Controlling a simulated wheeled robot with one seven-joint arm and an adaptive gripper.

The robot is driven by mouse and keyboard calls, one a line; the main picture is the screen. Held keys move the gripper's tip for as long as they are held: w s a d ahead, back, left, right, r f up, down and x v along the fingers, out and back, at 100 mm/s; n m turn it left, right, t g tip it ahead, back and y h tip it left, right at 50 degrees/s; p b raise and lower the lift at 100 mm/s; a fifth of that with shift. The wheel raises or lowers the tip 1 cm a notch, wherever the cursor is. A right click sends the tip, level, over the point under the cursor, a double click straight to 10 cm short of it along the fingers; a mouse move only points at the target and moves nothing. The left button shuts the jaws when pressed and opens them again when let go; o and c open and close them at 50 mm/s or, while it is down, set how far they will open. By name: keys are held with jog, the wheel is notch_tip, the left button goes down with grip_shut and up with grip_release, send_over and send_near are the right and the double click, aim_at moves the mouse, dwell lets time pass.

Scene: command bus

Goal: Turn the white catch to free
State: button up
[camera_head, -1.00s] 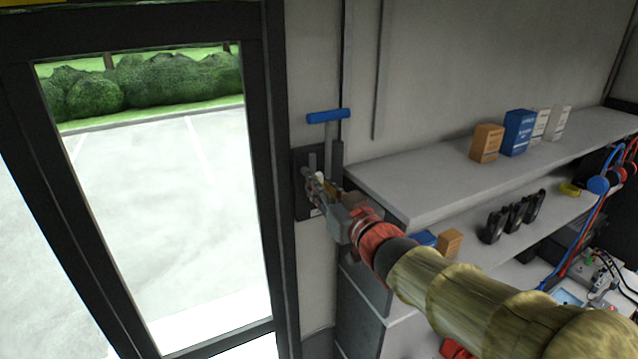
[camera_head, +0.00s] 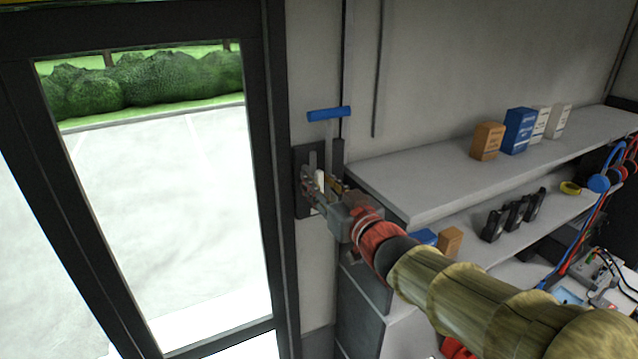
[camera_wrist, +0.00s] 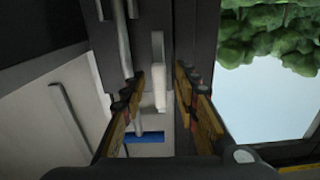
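The white catch (camera_head: 320,180) is a small upright bar on a dark plate (camera_head: 301,206) on the wall, just right of the door frame. In the wrist view the white catch (camera_wrist: 158,75) stands upright between my fingers. My gripper (camera_head: 318,188) is open in front of the plate. In the wrist view my gripper (camera_wrist: 156,86) has one finger on each side of the catch, with a gap visible on both sides. I cannot tell how deep the fingertips reach. My fingers hide part of the plate in the head view.
A blue T-handle (camera_head: 329,114) sits just above the plate; it also shows in the wrist view (camera_wrist: 143,137). A glazed door (camera_head: 262,190) is at left. A shelf (camera_head: 420,200) with boxes and handsets stands close at right, beneath and beside my arm.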

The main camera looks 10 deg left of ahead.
jog(key=v, duration=1.2)
jog(key=s+d+f+m+g+h+b, duration=0.25)
jog(key=d+f+h, duration=0.65)
jog(key=d+f, duration=0.5)
jog(key=s+d+f+m+g+h+b, duration=0.1)
jog(key=s+d+f+m+g+b, duration=0.1)
jog(key=s+f+b, duration=0.7)
jog(key=s+d+f+m+g+b, duration=0.2)
jog(key=s+d+f+g+b, duration=0.2)
jog(key=s+f+b, duration=0.5)
notch_tip(320, 180, down, 6)
jog(key=s+d, duration=0.1)
jog(key=d, duration=0.1)
jog(key=shift+s+d+r+m+h, duration=0.25)
jog(key=shift+s+d+m+h, duration=0.1)
jog(key=shift+d+h, duration=0.05)
